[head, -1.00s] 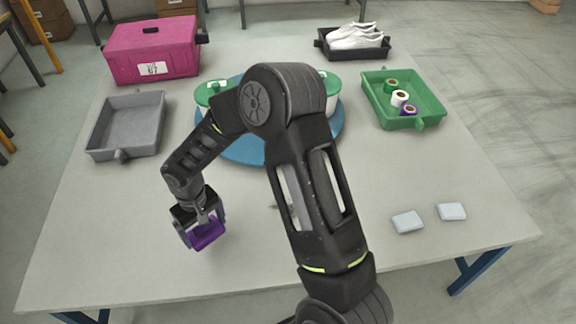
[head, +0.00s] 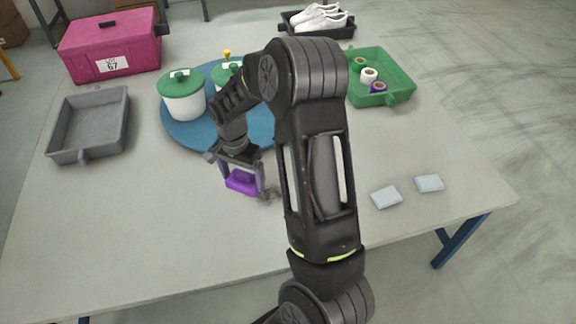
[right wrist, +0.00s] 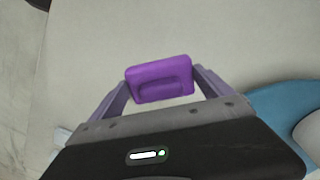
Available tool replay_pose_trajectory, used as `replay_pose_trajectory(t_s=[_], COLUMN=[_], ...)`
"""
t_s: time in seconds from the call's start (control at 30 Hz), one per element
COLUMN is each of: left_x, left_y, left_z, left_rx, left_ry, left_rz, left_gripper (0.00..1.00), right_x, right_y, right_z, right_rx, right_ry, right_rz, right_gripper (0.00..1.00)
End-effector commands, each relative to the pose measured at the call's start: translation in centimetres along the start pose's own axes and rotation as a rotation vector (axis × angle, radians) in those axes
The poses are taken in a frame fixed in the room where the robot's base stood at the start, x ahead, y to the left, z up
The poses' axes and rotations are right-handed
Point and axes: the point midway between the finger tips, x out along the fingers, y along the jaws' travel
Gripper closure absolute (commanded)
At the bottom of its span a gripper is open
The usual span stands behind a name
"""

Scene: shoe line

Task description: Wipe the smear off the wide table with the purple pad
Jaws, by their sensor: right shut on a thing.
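The wide table (head: 130,235) is pale grey. My right gripper (head: 243,179) is shut on the purple pad (head: 241,184), low at the table's middle; I cannot tell whether the pad touches the top. The right wrist view also shows the pad (right wrist: 160,72) between the two fingers. A small dark grey smear (head: 268,194) shows just right of the pad, partly hidden by my right arm. The smear does not show clearly in the right wrist view. My left gripper is out of view.
A blue round mat (head: 185,133) with white, green-lidded pots (head: 183,102) lies behind the gripper. A grey tray (head: 88,125), pink box (head: 110,45), green tray (head: 385,95) with spools and black shoe tray (head: 345,32) surround it. Two pale blocks (head: 386,197) lie right. The front left is clear.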

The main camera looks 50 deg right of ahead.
Motion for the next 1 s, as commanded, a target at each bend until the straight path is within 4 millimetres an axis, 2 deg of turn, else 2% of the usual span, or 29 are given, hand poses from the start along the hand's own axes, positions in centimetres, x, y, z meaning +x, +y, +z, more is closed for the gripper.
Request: replay_pose_trajectory(t_s=[0.03,0.1,0.2,0.3,0.43,0.73,1.0], left_x=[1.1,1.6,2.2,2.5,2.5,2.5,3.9], left_y=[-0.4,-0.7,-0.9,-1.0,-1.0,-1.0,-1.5], left_z=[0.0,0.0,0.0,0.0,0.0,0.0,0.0], left_rx=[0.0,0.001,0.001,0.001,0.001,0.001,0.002], left_ry=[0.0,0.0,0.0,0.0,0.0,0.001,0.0], left_rz=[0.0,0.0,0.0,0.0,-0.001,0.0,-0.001], left_gripper=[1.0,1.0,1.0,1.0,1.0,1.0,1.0], right_x=[0.3,0.1,-0.4,-0.8,-1.1,-1.0,0.7], right_y=[1.8,4.1,6.8,8.6,9.5,9.4,9.0], right_z=[-2.4,-4.9,-7.5,-8.9,-9.5,-9.5,-9.1], right_rx=[0.174,0.397,0.65,0.809,0.886,0.886,0.886], right_ry=[0.0,-0.005,-0.013,-0.02,-0.024,-0.024,-0.023], right_rz=[-0.004,-0.009,-0.019,-0.025,-0.027,-0.027,-0.027], right_gripper=[0.42,0.42,0.42,0.42,0.42,0.42,0.42])
